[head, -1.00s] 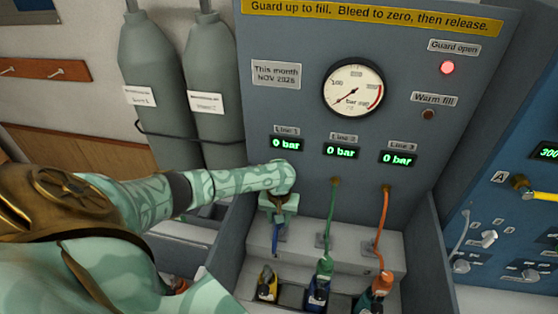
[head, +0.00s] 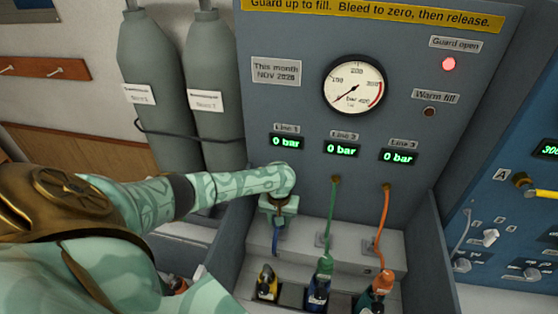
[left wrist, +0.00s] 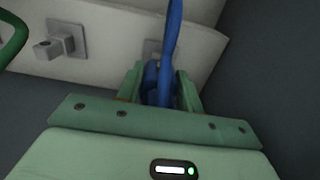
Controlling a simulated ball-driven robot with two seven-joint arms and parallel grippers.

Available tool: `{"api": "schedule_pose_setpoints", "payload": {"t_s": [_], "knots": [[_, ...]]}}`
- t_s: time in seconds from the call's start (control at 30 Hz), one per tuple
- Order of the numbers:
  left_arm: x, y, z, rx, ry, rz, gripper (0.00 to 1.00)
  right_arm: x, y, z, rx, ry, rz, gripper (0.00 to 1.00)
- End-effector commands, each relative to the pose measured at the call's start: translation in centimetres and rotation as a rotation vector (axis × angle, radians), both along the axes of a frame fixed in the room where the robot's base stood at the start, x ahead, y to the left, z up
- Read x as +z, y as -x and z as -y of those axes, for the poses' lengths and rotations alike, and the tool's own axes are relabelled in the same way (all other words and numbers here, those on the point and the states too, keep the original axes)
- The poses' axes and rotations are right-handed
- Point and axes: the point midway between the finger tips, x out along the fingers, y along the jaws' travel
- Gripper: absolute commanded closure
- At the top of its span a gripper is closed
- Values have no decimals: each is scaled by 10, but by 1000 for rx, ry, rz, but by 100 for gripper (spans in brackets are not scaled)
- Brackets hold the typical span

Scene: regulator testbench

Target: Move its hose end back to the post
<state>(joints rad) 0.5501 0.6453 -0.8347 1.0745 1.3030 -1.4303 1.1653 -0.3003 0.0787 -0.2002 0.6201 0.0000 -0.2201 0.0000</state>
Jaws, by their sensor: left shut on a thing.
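My left gripper (head: 277,222) is in front of the testbench panel, below the Line 1 display (head: 286,142). In the left wrist view, the gripper (left wrist: 160,92) is shut on the end of a blue hose (left wrist: 173,40). In the head view the blue hose (head: 276,243) hangs just below the gripper; its held end is hidden by the hand. A post (left wrist: 60,46) on the pale ledge shows beside the green hose (left wrist: 14,38) in the left wrist view. Another post (left wrist: 152,48) is partly hidden behind the blue hose. My right gripper does not show.
The green hose (head: 329,215) and the orange hose (head: 381,228) run from panel fittings down to regulators in the bench. All three line displays read 0 bar. The "Guard open" lamp (head: 448,64) glows red. Grey cylinders (head: 160,90) stand at the left.

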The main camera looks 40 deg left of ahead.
Motion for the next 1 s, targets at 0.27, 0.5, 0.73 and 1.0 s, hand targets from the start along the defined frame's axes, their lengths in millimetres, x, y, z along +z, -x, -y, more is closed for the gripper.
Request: {"api": "schedule_pose_setpoints", "payload": {"t_s": [0.27,0.5,0.73,1.0], "knots": [[-4,0,0,-1,0,1,95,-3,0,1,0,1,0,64],[-8,0,0,0,0,1,95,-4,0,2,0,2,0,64],[-12,0,0,1,0,1,95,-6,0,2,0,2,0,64],[-14,0,0,0,0,1,39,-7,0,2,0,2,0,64]]}}
